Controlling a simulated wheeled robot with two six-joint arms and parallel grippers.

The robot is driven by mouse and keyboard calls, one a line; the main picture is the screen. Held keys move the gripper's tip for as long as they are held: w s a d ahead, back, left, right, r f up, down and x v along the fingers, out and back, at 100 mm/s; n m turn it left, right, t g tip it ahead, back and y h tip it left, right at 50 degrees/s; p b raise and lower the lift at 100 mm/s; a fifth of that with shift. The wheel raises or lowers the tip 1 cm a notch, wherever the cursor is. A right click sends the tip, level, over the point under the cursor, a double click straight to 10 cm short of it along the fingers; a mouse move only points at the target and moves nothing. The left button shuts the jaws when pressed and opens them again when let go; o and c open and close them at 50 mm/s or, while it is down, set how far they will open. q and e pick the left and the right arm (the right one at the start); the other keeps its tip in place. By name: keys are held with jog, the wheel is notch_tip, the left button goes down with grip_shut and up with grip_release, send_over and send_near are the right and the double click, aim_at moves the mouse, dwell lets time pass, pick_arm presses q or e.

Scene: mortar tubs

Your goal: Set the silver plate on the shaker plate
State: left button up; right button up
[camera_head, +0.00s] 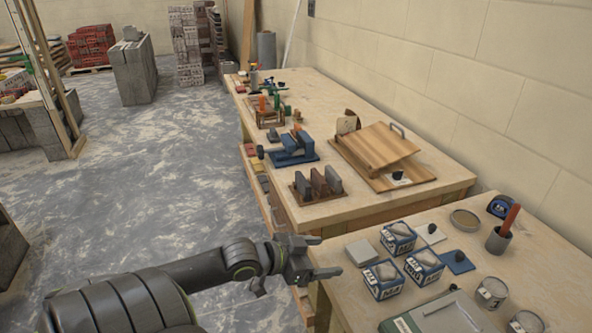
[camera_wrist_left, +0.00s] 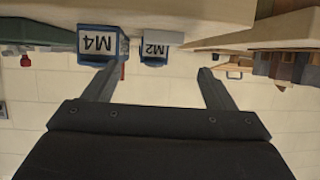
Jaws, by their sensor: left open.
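A pale silver plate with a dark knob (camera_head: 430,234) lies on the near table, behind the blue-and-white tubs. A flat light-grey square slab (camera_head: 362,252) lies at that table's left edge; it may be the shaker plate, but I cannot tell for sure. My left gripper (camera_head: 326,257) is open and empty, left of the slab and apart from it, by the table's left edge. In the left wrist view its two fingers (camera_wrist_left: 156,88) are spread with nothing between them, below tubs marked M4 (camera_wrist_left: 98,43) and M2 (camera_wrist_left: 155,50). My right gripper is not in view.
Several labelled tubs (camera_head: 383,278) stand near the slab. A farther table holds a wooden board (camera_head: 378,150) and tools.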

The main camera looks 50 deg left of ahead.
pick_arm(q)
jog(key=p+v, duration=0.3)
jog(key=v, duration=0.3)
jog(key=shift+s+r, duration=0.2)
jog(key=shift+s, duration=0.1)
jog(key=shift+a, duration=0.1)
